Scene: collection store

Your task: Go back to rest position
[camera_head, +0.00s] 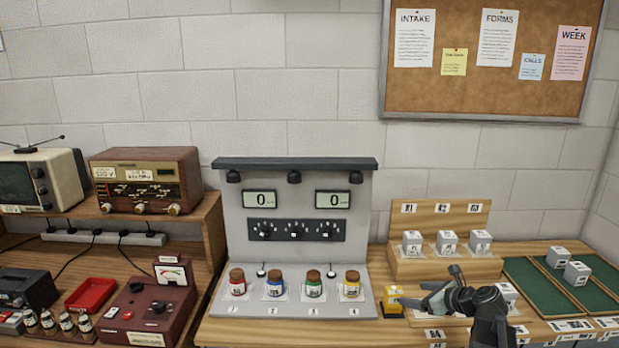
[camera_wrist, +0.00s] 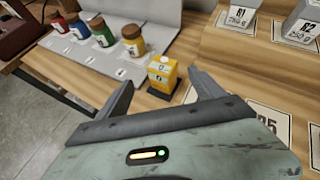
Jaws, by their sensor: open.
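My gripper (camera_head: 441,297) is above the right part of the wooden bench, beside a small yellow box (camera_head: 393,301). In the wrist view my gripper (camera_wrist: 160,90) has its two fingers spread wide with nothing between them that it holds. The yellow box (camera_wrist: 162,74) stands upright on a dark pad beyond the fingertips, apart from them. My arm hides part of the bench and some labels behind it.
A grey panel (camera_head: 297,215) with two displays reading 0 stands behind red, blue, green and yellow jars (camera_head: 314,285). Grey blocks (camera_head: 447,241) sit on a labelled wooden step. Green trays (camera_head: 536,287) lie at the right. A radio (camera_head: 146,181) stands left.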

